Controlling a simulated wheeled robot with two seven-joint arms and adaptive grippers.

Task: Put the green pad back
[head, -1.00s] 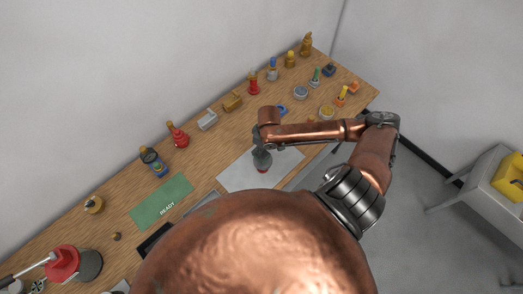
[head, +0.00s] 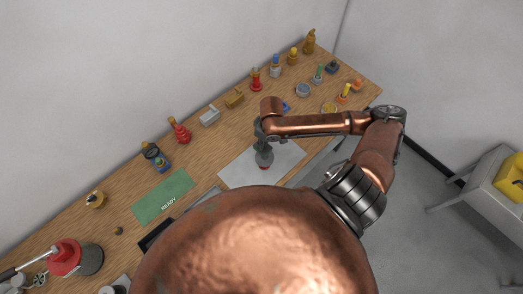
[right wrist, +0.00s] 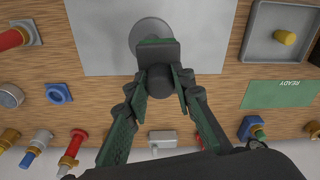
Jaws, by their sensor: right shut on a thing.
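My right gripper (right wrist: 162,82) is shut on a dark, round-bodied piece (right wrist: 158,80) with a dark block at its far end that has a green tint. I cannot tell for sure whether this is the green pad. In the head view my right gripper (head: 263,152) points down over the pale grey sheet (head: 235,172). A grey disc (right wrist: 149,28) lies beneath the held piece on the sheet. A flat green mat marked READY (head: 150,208) lies left of the sheet; it also shows in the right wrist view (right wrist: 270,96). My left gripper is out of view.
Several valves and fittings line the bench's back edge, including a red one (head: 181,131) and a grey block (head: 209,116). A grey tray (right wrist: 261,50) holds a yellow piece (right wrist: 284,37). A red and grey device (head: 66,257) stands at the near left.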

